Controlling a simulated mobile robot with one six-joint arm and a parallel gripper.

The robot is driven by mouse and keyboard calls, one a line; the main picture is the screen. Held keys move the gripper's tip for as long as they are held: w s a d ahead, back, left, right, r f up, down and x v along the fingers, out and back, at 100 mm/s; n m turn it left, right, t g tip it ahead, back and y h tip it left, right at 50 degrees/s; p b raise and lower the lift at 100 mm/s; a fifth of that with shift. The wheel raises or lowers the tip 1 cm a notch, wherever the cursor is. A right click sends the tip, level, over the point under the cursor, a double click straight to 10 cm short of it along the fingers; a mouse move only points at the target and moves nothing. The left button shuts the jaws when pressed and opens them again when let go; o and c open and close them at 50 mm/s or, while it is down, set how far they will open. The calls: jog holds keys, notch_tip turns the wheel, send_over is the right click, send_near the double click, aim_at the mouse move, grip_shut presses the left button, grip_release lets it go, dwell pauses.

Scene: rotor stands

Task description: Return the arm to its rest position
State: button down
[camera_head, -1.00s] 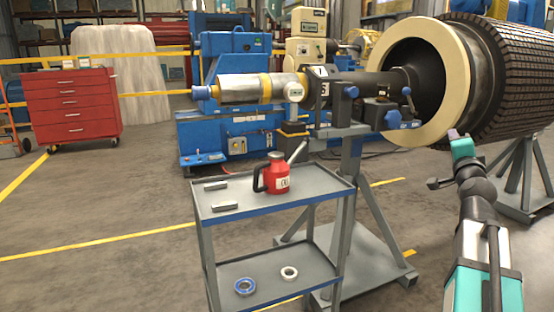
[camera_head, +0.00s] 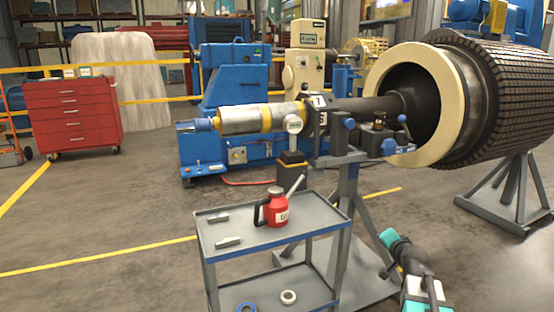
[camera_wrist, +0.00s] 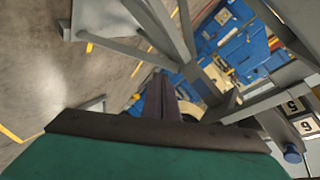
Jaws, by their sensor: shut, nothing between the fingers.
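My arm shows at the lower right of the head view, with teal and dark parts. My gripper (camera_head: 387,237) is low, beside the right leg of the rotor stand, apart from the cart. Its fingers are too small to make out there. In the wrist view the dark fingers of my gripper (camera_wrist: 160,88) are together, with nothing held. Beyond them are grey stand beams and floor, seen tilted.
A grey cart (camera_head: 270,238) carries a red oil can (camera_head: 277,208). The rotor shaft (camera_head: 350,110) rests on a grey stand (camera_head: 347,190), its right end inside the large drum (camera_head: 425,95). A red tool cabinet (camera_head: 73,115) stands left.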

jog(key=s+a+f+n+g+y+p, duration=0.1)
jog(key=s+a+f+n+g+p, duration=0.2)
jog(key=s+a+f+g+p, duration=0.5)
jog(key=s+a+f+n+g+y+p, duration=0.15)
jog(key=s+a+f+p, duration=0.35)
jog(key=s+f, duration=0.6)
jog(key=s+a+f+n+g+p, duration=0.2)
jog(key=s+g+p, duration=0.1)
jog(key=s, duration=0.7)
jog(key=s+a+f+n+g+h+p, duration=0.1)
jog(key=s+p, duration=0.3)
jog(key=s, duration=0.7)
jog(key=s+a+f+n+g+h+p, duration=0.1)
jog(key=s+a+f+n+g+p, duration=0.2)
jog(key=s, duration=0.7)
jog(key=shift+s+a+f+g, duration=0.2)
jog(key=shift+a+f+g, duration=0.15)
jog(key=shift+g, duration=0.5)
jog(key=shift+w, duration=0.1)
